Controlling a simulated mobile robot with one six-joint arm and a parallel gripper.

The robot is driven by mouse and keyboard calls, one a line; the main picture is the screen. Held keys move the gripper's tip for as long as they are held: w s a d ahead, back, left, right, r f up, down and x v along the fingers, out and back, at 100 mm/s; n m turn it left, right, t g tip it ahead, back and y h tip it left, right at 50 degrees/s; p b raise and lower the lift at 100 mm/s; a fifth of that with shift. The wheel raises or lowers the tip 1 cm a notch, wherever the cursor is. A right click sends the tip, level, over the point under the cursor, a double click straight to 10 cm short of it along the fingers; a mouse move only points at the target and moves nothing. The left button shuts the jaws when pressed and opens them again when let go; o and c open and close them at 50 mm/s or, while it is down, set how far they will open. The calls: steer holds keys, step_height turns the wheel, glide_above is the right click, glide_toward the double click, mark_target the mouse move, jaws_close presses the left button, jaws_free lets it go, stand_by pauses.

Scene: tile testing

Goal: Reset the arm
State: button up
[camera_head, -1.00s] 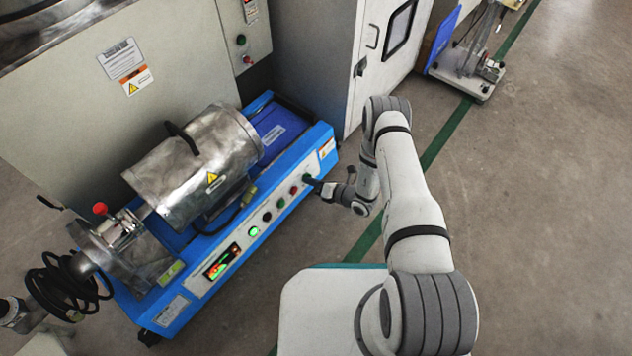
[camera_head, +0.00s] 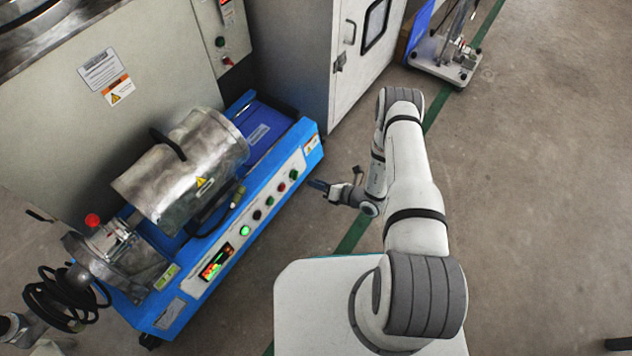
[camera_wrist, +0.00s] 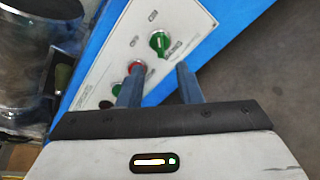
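My arm (camera_head: 414,190) reaches forward from its white base and bends down at the far end. My gripper (camera_head: 318,186) is just right of the blue machine's front panel, with a small gap of floor showing between. In the wrist view my gripper's two dark fingers (camera_wrist: 158,82) stand apart with nothing between them. Beyond the fingertips is the panel with a green knob (camera_wrist: 160,42) and a red button (camera_wrist: 137,68). A second green button (camera_wrist: 118,88) is partly hidden by the left finger.
The blue machine (camera_head: 310,147) carries a metal drum (camera_head: 185,170), a lit display (camera_head: 216,262) and a row of buttons. A grey cabinet (camera_head: 345,70) stands behind it. A wheeled cart (camera_head: 447,60) is at the far top. Floor on the right is mostly clear.

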steer(key=shift+r, duration=0.1)
steer(key=s+a+r+n+g+p, duration=0.15)
steer(key=r+n+g+p, duration=0.5)
steer(key=r, duration=1.65)
steer(key=a+r+n+g+p, duration=0.25)
steer(key=r+n+p, duration=0.65)
steer(key=r, duration=1.3)
steer(key=s+d+r+n+t+h+p, duration=0.1)
steer(key=s+d+r+n+h+p, duration=0.3)
steer(key=r, duration=1)
steer(key=s+d+r+n+t+h+p, duration=0.1)
steer(key=s+d+r+n+h+p, duration=0.3)
steer(key=s+r+n+p, duration=0.4)
steer(key=s+d+r+n+t+h+p, duration=0.1)
steer(key=s+d+r+n+h+p, duration=0.3)
steer(key=r, duration=1.6)
steer(key=s+d+n+p, duration=0.2)
steer(key=s, duration=0.2)
steer(key=shift+d+n, duration=0.3)
steer(key=shift+n, duration=0.05)
